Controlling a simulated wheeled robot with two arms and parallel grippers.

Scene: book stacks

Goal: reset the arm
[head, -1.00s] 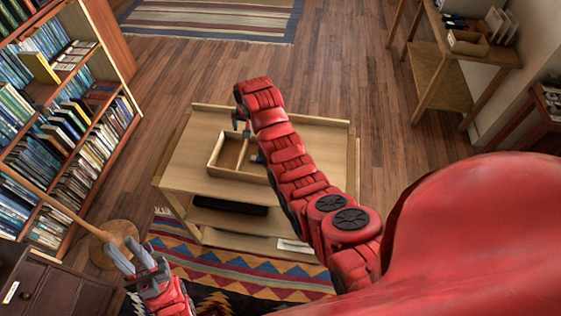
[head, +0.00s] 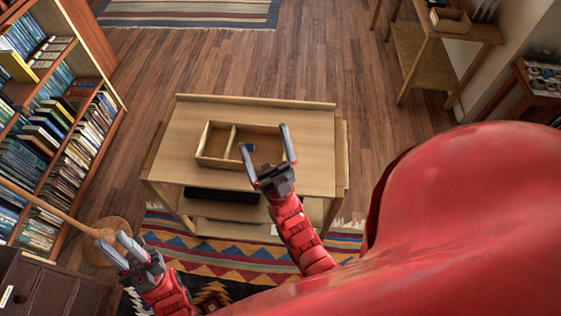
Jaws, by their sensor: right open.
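My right gripper (head: 266,142) is open, its two fingers spread wide in front of the wooden tray (head: 207,140) on the low table (head: 305,170). Nothing shows held between the fingers. A small dark blue item (head: 248,147) shows in the tray's right compartment, close to the left fingertip in the picture; I cannot tell if they touch. My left gripper (head: 114,241) is at the lower left, over the floor near the round stool.
A bookcase full of books (head: 60,130) stands on the left, above a dark drawer cabinet (head: 50,290). A round stool (head: 105,258) is beside the patterned rug (head: 230,262). A wooden side table (head: 420,60) stands at the upper right. The floor behind the low table is clear.

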